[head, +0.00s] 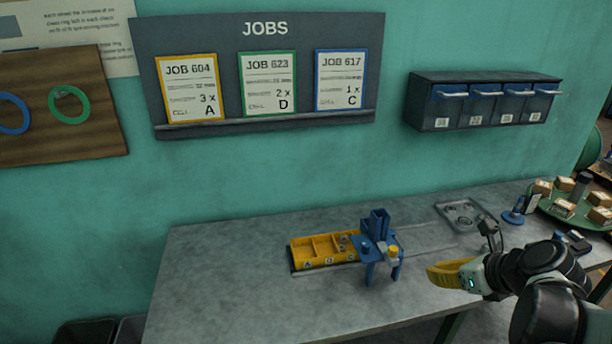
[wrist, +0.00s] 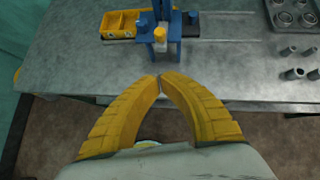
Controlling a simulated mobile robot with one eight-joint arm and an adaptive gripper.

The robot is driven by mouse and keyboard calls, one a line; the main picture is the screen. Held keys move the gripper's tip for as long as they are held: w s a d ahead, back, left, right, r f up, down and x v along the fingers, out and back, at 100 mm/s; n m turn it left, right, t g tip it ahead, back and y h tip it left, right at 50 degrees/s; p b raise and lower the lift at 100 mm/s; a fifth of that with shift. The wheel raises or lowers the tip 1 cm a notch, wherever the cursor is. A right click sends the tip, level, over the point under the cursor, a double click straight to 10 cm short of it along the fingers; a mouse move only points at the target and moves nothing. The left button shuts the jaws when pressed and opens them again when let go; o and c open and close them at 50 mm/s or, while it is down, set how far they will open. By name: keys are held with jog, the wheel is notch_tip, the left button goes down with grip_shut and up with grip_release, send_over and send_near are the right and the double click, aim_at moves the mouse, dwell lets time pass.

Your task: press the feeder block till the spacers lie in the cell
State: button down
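The blue feeder (head: 378,242) stands on the grey bench, with an upright tower and a small yellow-topped block (head: 393,251) at its front. The block also shows in the wrist view (wrist: 159,35). A yellow tray (head: 312,262) with lettered cells sits against the feeder's left side. Small grey pieces (head: 345,241) show at its right-hand cell, partly hidden by the feeder; I cannot tell how they lie. My gripper (wrist: 158,77) has its yellow fingertips together with nothing between them. It is in front of the feeder and apart from it, to its right in the head view (head: 431,272).
A metal tray (head: 462,215) lies behind right. Several loose grey cylinders (wrist: 291,73) lie on the bench at right in the wrist view. A green round tray (head: 573,208) holds boxes. Job cards (head: 267,82) hang above. The bench's front left is clear.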

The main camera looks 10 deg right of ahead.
jog(key=shift+w+d, duration=0.1)
jog(key=b, duration=0.4)
send_near(394, 260)
jog(key=x, duration=0.4)
jog(key=s+f+x, duration=0.1)
jog(key=x, duration=0.1)
jog(key=shift+d, duration=0.1)
jog(key=shift+w+a+r, duration=0.15)
jog(key=shift+w+a, duration=0.05)
jog(key=shift+w, duration=0.65)
